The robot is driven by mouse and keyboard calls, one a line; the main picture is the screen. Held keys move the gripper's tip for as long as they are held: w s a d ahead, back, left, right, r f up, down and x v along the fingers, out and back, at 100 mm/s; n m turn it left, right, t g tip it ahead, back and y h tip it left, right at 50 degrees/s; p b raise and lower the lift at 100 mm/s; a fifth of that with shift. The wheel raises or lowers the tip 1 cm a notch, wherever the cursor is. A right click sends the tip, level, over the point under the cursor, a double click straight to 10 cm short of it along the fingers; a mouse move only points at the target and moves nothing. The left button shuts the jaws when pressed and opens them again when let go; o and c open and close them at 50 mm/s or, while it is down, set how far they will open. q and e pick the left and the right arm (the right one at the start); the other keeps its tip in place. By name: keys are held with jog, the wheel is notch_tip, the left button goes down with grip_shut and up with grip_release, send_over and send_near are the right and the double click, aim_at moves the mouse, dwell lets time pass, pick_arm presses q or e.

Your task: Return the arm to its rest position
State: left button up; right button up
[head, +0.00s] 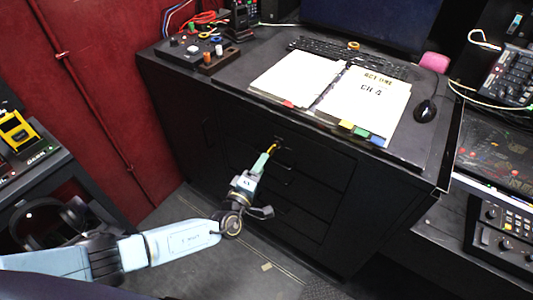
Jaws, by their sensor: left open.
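My left arm (185,240) comes in from the lower left, light blue, and reaches across the floor gap toward the front of the black desk. My left gripper (268,154) is in front of the dark drawer fronts (320,175), below the desktop edge. It is open, with a green and yellow part at its tip, and I see nothing held in it. Whether it touches the drawer front I cannot tell. A small button box (190,47) sits on the desk's far left corner. My right gripper is out of view.
On the desk (235,82) lie an open binder (367,100), a keyboard (330,48) and a mouse (425,111). A console (505,240) with buttons stands at right. A left-hand stand holds a yellow device (17,130) and headphones (45,222). A red wall (95,90) is behind.

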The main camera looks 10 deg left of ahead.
pick_arm(q)
jog(key=s+a+p, duration=0.1)
jog(key=s+a, duration=0.1)
jog(key=s, duration=0.6)
jog(key=s+a+f+n+g+y, duration=0.2)
jog(key=s+a+f+n+g, duration=0.15)
jog(key=f+n, duration=0.4)
jog(key=s+a+f+n+g+y, duration=0.2)
jog(key=s+a+f+n+g, duration=0.15)
jog(key=f+n, duration=0.45)
jog(key=s+a+f+n+g+y, duration=0.2)
jog(key=s+a+f+n, duration=0.3)
jog(key=n, duration=0.5)
jog(key=s+d+f+n+g+h, duration=0.1)
jog(key=s+f+n+g, duration=0.3)
jog(key=s+n, duration=1)
jog(key=s+d+f+n+g+h, duration=0.1)
jog(key=s+f+n+g, duration=0.3)
jog(key=s+f+n, duration=0.5)
jog(key=s+d+n, duration=0.1)
jog(key=s+n, duration=0.5)
jog(key=n, duration=0.1)
jog(key=shift+d+n, duration=0.35)
jog(key=shift+d, duration=0.05)
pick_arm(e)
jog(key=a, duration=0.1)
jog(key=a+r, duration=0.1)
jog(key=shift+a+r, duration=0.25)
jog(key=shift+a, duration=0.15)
